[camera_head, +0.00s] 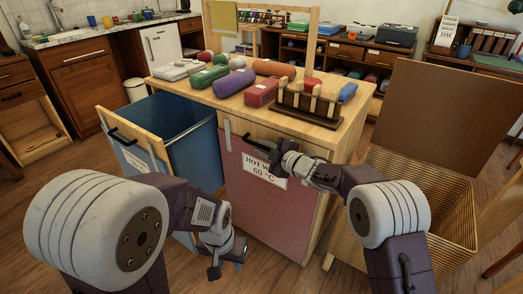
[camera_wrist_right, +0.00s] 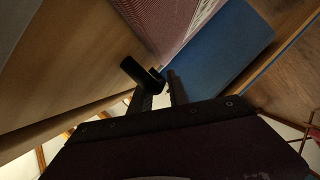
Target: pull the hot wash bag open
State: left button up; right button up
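The hot wash bag (camera_head: 262,205) is a red fabric front under a wooden top board, with a partly covered white label reading "HOT W" and "60 °C". It looks closed in the cabinet. Its black handle (camera_head: 257,143) is on the board and also shows in the right wrist view (camera_wrist_right: 137,70). My right gripper (camera_head: 281,157) is at the handle's right end. In the right wrist view its fingers (camera_wrist_right: 162,88) are apart, with the handle's end close to the left finger; no clear grip shows. My left gripper (camera_head: 227,262) is low, in front of the bag, its fingers apart and empty.
A blue bag (camera_head: 190,145) stands pulled out left of the hot wash bag. A wicker hamper (camera_head: 450,215) with a raised brown lid (camera_head: 450,115) is close on the right. Rolled cloths and a wooden rack (camera_head: 308,103) are on the cabinet top (camera_head: 225,103).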

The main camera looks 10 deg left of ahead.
jog(key=shift+w+a+f, duration=0.1)
jog(key=shift+w+a, duration=0.3)
jog(key=shift+a, duration=0.05)
grip_shut()
dwell(1.1)
